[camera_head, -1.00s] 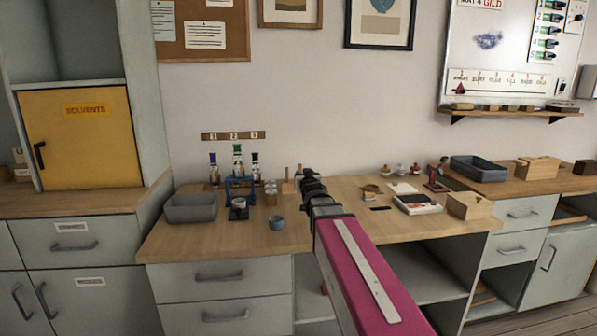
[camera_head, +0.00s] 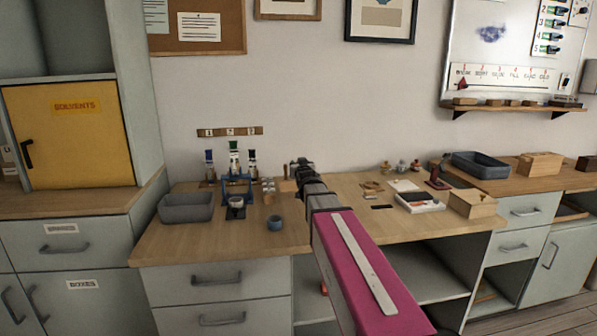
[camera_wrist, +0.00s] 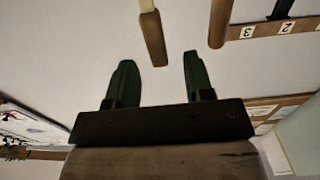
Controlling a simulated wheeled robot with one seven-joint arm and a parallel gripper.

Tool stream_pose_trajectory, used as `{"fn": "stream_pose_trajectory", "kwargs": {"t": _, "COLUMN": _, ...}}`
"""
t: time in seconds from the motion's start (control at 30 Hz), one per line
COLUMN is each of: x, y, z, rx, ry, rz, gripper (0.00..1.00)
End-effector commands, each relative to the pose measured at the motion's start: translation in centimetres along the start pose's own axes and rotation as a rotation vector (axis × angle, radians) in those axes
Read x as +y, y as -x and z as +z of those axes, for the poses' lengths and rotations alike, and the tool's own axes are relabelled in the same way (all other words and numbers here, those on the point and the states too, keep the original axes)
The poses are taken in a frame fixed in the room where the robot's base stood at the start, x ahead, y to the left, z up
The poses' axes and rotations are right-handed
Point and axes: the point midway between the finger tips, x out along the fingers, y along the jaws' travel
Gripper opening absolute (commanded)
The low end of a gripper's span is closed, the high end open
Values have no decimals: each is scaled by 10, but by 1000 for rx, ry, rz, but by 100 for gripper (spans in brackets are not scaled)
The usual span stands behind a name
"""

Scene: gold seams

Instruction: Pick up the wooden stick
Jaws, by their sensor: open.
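My gripper (camera_head: 301,168) reaches over the back of the wooden bench. In the wrist view its two dark green fingers (camera_wrist: 155,80) are spread apart with nothing between them. Just beyond the fingertips, a wooden stick (camera_wrist: 153,38) with a paler end enters from the top edge, about in line with the gap. I cannot tell from the wrist view what holds either one.
On the bench left of my gripper are a grey bin (camera_head: 186,207), a blue rack (camera_head: 237,186) with bottles and a small blue cup (camera_head: 274,223). To the right are a white tray (camera_head: 419,203) and a wooden box (camera_head: 472,204). The wall rises close behind.

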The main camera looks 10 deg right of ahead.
Motion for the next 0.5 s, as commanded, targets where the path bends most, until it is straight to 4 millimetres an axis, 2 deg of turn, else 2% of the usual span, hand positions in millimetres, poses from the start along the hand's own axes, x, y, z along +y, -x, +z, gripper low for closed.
{"fn": "stream_pose_trajectory", "kwargs": {"t": 0.33, "x": 0, "y": -43, "z": -6, "rx": 0, "ry": 1, "rz": 2, "gripper": 48}}
{"fn": "stream_pose_trajectory", "kwargs": {"t": 0.5, "x": 0, "y": -51, "z": -6, "rx": 0, "ry": 0, "rz": 2, "gripper": 48}}
